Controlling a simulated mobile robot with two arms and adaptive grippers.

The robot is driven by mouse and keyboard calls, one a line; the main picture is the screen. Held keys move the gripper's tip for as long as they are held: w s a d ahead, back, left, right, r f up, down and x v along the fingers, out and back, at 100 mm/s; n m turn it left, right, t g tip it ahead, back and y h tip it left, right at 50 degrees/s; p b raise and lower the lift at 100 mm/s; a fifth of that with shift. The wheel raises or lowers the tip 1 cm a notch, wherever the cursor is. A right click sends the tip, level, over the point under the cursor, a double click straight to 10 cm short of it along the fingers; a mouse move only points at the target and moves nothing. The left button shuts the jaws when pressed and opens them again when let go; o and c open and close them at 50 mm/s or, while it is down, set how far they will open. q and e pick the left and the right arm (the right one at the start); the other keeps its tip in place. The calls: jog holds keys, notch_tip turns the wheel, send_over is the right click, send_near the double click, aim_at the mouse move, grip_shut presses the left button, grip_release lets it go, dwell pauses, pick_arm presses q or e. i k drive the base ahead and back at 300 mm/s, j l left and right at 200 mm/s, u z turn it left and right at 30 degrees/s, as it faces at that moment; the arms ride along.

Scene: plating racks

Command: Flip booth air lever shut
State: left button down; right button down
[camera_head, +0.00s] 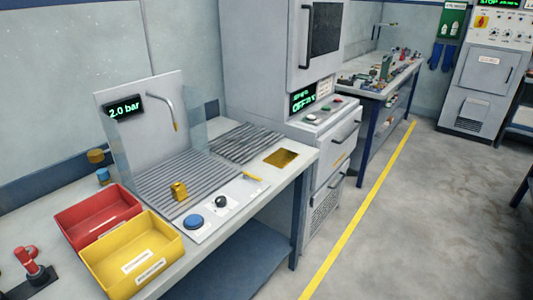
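The air booth is a grey panel (150,95) on the bench with a green display (126,108) reading 2.0 bar. A bent nozzle (162,103) with a brass tip stands out from the panel over a slatted grate (150,182). On the front edge, a small yellow lever (253,176) lies on a pale plate, to the right of a black knob (220,201) and a blue button (193,221). I cannot tell from its angle whether the lever is open or shut. Neither of my grippers is in view.
A brass block (179,190) sits on the grate. A red bin (82,207) and a yellow bin (120,247) stand left of it. A red tool (33,263) is at lower left. A grey machine (318,75) stands beyond the bench. The floor at right is clear.

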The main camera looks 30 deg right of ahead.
aim_at(245, 174)
jog(key=i+l, duration=0.15)
jog(key=l, duration=0.3)
jog(key=i+l, duration=0.1)
jog(key=l, duration=0.3)
jog(key=i+l, duration=0.15)
jog(key=l, duration=0.3)
